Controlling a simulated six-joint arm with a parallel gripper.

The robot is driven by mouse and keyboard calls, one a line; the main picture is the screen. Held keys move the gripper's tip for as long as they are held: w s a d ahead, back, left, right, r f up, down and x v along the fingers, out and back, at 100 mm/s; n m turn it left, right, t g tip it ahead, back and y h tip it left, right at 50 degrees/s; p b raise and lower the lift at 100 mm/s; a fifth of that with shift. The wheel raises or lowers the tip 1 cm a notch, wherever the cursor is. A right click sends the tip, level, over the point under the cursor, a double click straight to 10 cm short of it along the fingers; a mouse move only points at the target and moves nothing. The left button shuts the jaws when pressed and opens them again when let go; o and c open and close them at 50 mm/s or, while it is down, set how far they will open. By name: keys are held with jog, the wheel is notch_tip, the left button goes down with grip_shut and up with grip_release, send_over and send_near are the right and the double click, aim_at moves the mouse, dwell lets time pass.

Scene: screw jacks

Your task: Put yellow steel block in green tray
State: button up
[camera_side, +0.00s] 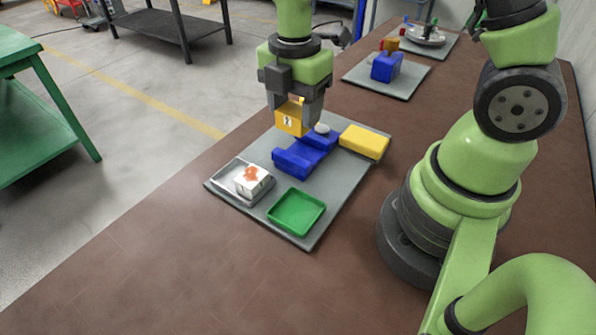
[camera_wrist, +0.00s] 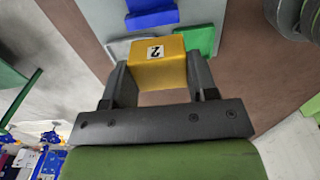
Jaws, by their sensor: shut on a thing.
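My gripper (camera_side: 298,112) is shut on a yellow block (camera_side: 289,119) with a white label. It holds the block up over the grey board, near the blue jack (camera_side: 303,154). In the wrist view the block (camera_wrist: 158,66) sits between the two fingers, and its label reads 2. The green tray (camera_side: 296,212) lies empty at the near corner of the board, apart from the block. Part of the green tray (camera_wrist: 203,40) also shows behind the block in the wrist view.
A grey tray (camera_side: 228,184) holds a white block with an orange-red mark (camera_side: 251,180). A yellow piece (camera_side: 364,141) lies at the board's right edge. A second board (camera_side: 397,87) with a blue jack (camera_side: 387,66) stands farther back. The brown table is clear in front.

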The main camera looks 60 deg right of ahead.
send_over(297, 213)
jog(key=f, duration=0.1)
notch_tip(297, 213, down, 10)
jog(key=shift+r, duration=0.1)
dwell(0.4)
jog(key=o, duration=1.3)
jog(key=shift+c, duration=0.2)
